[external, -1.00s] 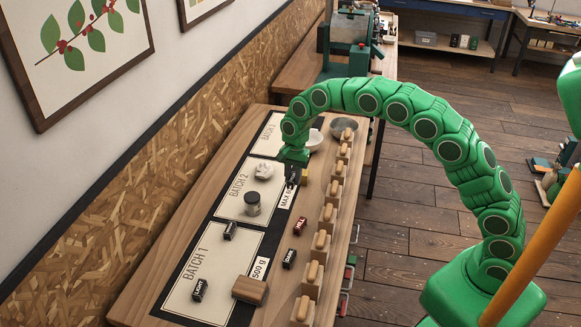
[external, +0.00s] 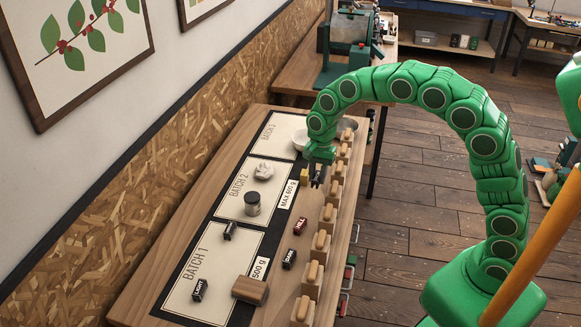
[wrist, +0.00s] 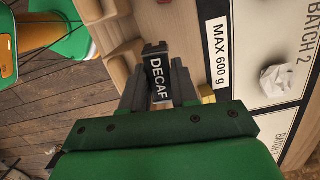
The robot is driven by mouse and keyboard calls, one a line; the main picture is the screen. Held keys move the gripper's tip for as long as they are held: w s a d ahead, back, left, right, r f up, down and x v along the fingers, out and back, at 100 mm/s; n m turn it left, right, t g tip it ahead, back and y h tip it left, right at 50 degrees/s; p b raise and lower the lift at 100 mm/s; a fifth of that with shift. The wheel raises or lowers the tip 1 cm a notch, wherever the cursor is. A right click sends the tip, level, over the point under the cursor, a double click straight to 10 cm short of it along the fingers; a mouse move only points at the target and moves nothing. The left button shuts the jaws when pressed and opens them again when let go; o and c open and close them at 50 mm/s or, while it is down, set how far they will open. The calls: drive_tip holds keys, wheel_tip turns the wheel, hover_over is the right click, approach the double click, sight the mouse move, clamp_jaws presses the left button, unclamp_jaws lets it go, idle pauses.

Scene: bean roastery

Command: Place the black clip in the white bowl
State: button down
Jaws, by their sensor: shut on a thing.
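My gripper (external: 317,182) is shut on a black clip (wrist: 157,78) labelled DECAF, held between both fingers in the wrist view. In the external view the clip is small and dark at the fingertips, above the wooden handles along the bench's right side. The white bowl (external: 300,142) stands farther back on the bench, partly hidden behind my arm. It is not seen in the wrist view.
A yellow block (external: 304,176) is close beside my gripper. Crumpled paper (external: 264,171), a grey canister (external: 252,204), a red MILL clip (external: 300,226), black clips marked DARK (external: 289,259) and LIGHT (external: 200,290), and a wooden block (external: 250,289) lie nearer.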

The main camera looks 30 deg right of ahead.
drive_tip(key=w+d+m+t, duration=0.2)
drive_tip(key=w+d+m, duration=1.5)
drive_tip(key=w+d, duration=0.25)
drive_tip(key=shift+w+a+f, duration=0.3)
drive_tip(key=shift+w+f, duration=1.1)
drive_tip(key=shift+w, duration=0.75)
drive_tip(key=shift+w+a+f, duration=0.35)
drive_tip(key=shift+w+f, duration=1.1)
drive_tip(key=shift+w, duration=0.7)
drive_tip(key=shift+w+a+f, duration=0.3)
drive_tip(key=shift+w+f, duration=1.1)
drive_tip(key=shift+w, duration=0.75)
drive_tip(key=shift+w+f, duration=0.25)
drive_tip(key=shift+w, duration=0.05)
drive_tip(key=shift+f, duration=1.5)
drive_tip(key=c, duration=0.9)
unclamp_jaws()
drive_tip(key=shift+f, duration=0.15)
drive_tip(key=shift+o, duration=0.2)
